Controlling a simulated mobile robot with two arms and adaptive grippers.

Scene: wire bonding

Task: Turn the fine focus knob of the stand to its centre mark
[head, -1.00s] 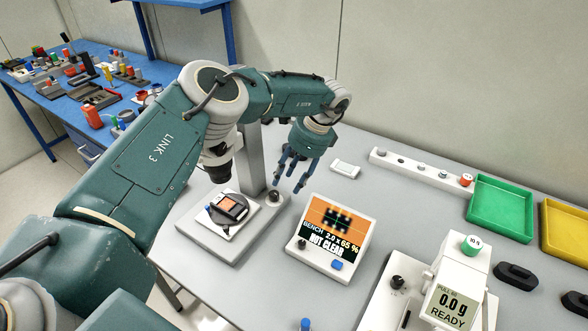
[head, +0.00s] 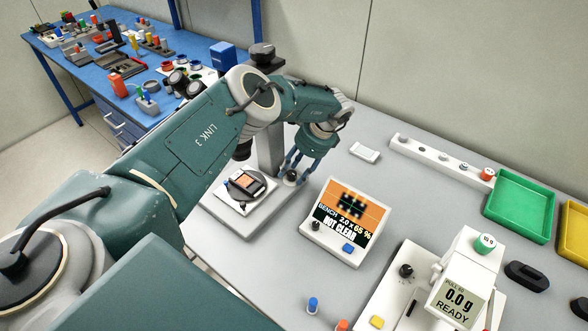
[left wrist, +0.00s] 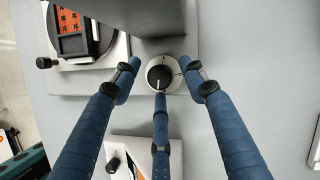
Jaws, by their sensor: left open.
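The stand has a grey column (head: 270,152) and a flat base (head: 262,217). The fine focus knob (left wrist: 159,77) is black on a pale round dial with small marks, on the base beside the column. It also shows in the head view (head: 292,177). I cannot read for certain where it points against the marks. My left gripper (head: 300,170) is above the knob. In the left wrist view its three blue fingers (left wrist: 160,88) are spread around the knob, open; I cannot tell whether any touches it. My right gripper is out of view.
A screen unit (head: 345,222) beside the base reads 2.0 x, 65 % and NOT CLEAR over a blurred pattern. A dark holder with a chip (head: 249,184) sits on the stand's plate. A pull tester (head: 458,285) stands at front right. Green tray (head: 520,205) lies at right.

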